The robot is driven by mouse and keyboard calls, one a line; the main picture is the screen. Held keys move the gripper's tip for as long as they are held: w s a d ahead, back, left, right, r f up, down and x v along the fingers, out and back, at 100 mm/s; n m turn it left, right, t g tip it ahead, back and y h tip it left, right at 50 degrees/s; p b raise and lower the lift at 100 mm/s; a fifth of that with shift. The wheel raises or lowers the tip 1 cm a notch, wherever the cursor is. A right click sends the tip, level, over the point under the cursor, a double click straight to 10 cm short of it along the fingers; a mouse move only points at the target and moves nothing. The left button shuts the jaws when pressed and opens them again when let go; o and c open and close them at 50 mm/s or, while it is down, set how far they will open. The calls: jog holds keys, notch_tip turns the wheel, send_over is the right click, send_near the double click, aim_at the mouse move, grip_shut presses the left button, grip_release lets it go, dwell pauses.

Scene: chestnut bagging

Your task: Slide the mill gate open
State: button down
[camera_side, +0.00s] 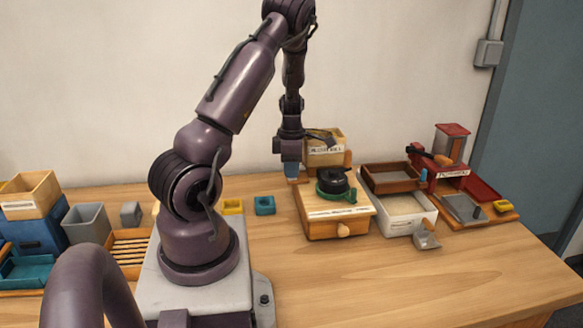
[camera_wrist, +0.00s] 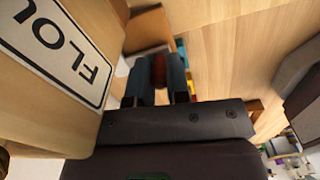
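The mill shows in the side view as a pale wooden box (camera_side: 325,158) with a printed label, standing behind the low drawer box. My gripper (camera_side: 291,174) points down just left of it. In the wrist view a light wooden wall with a label starting "FLOU" (camera_wrist: 62,50) fills the left. The two blue-grey fingers of my gripper (camera_wrist: 158,84) stand apart. A red-brown knob (camera_wrist: 159,69) shows between them and fills most of the gap. I cannot tell whether the fingers press on it. The gate itself is not clearly visible.
A white tray (camera_side: 410,223), a brown tray (camera_side: 391,177) and a red station (camera_side: 452,178) stand to the right. The front right of the table (camera_side: 420,285) is clear.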

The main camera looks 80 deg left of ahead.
jog(key=shift+s, duration=0.55)
jog(key=c, duration=1.1)
grip_release()
jog(key=shift+r, duration=0.15)
notch_tip(320, 180, up, 13)
